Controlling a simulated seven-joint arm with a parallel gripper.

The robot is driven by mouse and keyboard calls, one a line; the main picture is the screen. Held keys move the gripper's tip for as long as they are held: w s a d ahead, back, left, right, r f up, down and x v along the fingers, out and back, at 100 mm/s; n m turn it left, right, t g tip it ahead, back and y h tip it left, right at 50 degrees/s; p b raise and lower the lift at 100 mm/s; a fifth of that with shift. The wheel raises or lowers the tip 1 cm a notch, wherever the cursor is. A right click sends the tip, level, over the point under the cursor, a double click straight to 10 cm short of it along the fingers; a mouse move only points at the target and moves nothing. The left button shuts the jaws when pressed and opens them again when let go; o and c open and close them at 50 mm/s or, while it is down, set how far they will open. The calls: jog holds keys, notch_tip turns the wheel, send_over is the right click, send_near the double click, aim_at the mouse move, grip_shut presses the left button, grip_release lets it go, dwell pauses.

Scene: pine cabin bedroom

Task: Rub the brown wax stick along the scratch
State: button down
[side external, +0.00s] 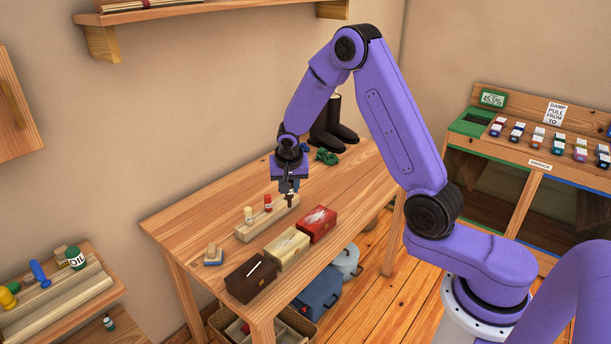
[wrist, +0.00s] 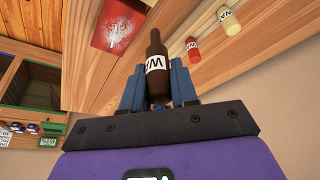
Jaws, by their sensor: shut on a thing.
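My gripper (side external: 290,190) is shut on the brown wax stick (wrist: 156,62), a dark stick with a white label. It points down at the right end of the wooden rack (side external: 250,231); I cannot tell whether its tip is still in the rack. A cream stick (side external: 248,214) and a red stick (side external: 268,203) stand upright in the rack. In front of it are a dark brown block (side external: 238,288) with one pale scratch line (side external: 256,270), a cream block (side external: 279,254) with a dark line, and a red block (side external: 316,222) with white scuffs.
A small block-like tool (side external: 213,256) with a blue base lies left of the rack. Black boots (side external: 333,128) and a green item (side external: 327,157) stand at the table's back. The table's right part (side external: 365,185) is clear.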

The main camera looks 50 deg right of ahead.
jog(key=s+a, duration=0.3)
jog(key=a, duration=1.8)
jog(key=shift+w+f, duration=0.15)
jog(key=shift+f, duration=3.5)
jog(key=shift+d+f, duration=0.5)
jog(key=shift+d, duration=3)
jog(key=shift+a, duration=3.55)
notch_tip(320, 180, up, 8)
